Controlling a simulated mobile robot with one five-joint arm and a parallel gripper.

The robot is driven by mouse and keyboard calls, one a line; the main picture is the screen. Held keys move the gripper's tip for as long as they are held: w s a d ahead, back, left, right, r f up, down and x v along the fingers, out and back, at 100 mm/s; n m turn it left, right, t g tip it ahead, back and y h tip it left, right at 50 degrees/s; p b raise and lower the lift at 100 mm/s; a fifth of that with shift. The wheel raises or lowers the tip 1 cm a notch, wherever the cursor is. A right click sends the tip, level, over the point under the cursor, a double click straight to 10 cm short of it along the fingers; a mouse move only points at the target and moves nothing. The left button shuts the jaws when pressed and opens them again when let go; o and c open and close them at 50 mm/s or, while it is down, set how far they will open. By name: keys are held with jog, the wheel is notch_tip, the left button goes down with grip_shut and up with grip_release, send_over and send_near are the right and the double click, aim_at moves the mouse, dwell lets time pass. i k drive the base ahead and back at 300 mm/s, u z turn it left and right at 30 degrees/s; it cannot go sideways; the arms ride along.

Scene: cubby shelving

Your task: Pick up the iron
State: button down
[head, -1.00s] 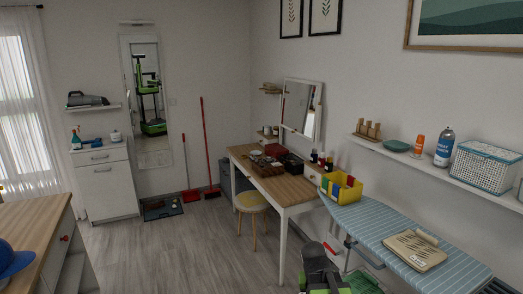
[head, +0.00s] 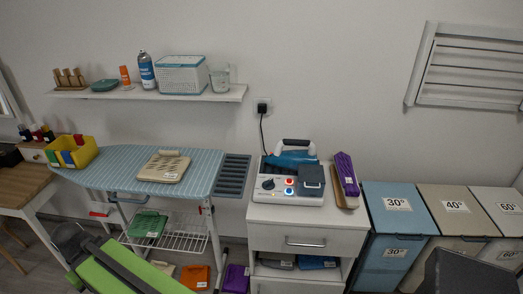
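The iron (head: 292,158) has a blue body and a dark handle with a pale part. It rests on a white and grey steam station (head: 290,192) with a dial and red and blue buttons. The station stands on top of a white cabinet (head: 307,216) against the wall. A black cord runs from behind it up to a wall socket. My green and dark arm links (head: 130,266) show at the lower left, in front of the ironing board. I see no gripper fingers, and nothing of mine touches the iron.
A purple item (head: 346,174) stands right of the station, close to it. Lidded laundry bins (head: 395,220) stand further right. The ironing board (head: 203,166) with a folded beige cloth (head: 164,167) is at left. A wall shelf (head: 150,93) hangs above it.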

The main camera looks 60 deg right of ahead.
aim_at(288, 160)
jog(key=z, duration=0.15)
jog(key=k, duration=0.55)
jog(key=z, duration=0.55)
jog(key=i, duration=1.05)
jog(key=u, duration=0.15)
